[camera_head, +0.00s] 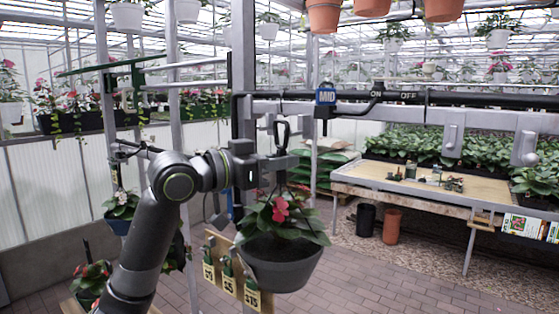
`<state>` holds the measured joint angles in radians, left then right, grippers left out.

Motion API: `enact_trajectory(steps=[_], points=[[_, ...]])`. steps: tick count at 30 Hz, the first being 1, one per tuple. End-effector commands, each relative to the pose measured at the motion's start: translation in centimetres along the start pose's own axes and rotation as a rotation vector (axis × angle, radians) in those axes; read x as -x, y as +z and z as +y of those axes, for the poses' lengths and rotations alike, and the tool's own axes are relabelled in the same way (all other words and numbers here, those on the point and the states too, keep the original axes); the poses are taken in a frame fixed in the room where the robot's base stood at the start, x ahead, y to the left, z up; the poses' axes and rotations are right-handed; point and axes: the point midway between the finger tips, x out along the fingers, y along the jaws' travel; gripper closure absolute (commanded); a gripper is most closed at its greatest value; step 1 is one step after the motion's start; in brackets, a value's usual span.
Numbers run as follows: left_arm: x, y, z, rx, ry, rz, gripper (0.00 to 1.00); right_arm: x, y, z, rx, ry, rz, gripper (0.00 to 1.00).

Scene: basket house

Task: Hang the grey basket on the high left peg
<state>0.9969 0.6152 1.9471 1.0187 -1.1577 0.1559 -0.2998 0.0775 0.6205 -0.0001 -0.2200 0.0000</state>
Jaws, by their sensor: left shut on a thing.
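The grey basket (282,268) hangs upright near the middle, with green leaves and a red flower (280,208) in it. My left gripper (278,163) is shut on the basket's hanger, just below its dark hook loop (282,132). The basket hangs free below the gripper. A grey post (243,60) stands behind the gripper, with a dark curved bracket beside it. Green and white bars (185,66) extend leftward from the post, higher than the gripper. I cannot tell which part is the high left peg. My right gripper is not in view.
A blue MID tag (326,95) hangs on a dark pipe right of the post. Price tags (228,275) stand beside the basket. A potting table (400,182) stands at the right. Terracotta pots (323,15) hang overhead. Brick floor (400,275) is open at lower right.

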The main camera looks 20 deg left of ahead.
Motion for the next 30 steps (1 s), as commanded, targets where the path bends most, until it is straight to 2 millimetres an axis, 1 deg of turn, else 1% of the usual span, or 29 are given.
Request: enact_trajectory(steps=[1, 8, 24, 30], points=[[0.0, -0.3, 0.1, -0.003, 0.001, 0.007, 1.0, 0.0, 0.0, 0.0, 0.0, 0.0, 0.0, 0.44], [-0.1, -0.3, 0.0, -0.003, 0.001, 0.007, 1.0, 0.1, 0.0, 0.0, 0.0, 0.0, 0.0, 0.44], [-2.5, -0.4, -0.8, -0.001, 0.002, 0.007, 1.0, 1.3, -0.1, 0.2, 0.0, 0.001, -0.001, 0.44], [-3.0, -0.3, -1.0, -0.004, 0.001, 0.007, 1.0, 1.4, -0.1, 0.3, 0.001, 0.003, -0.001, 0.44]])
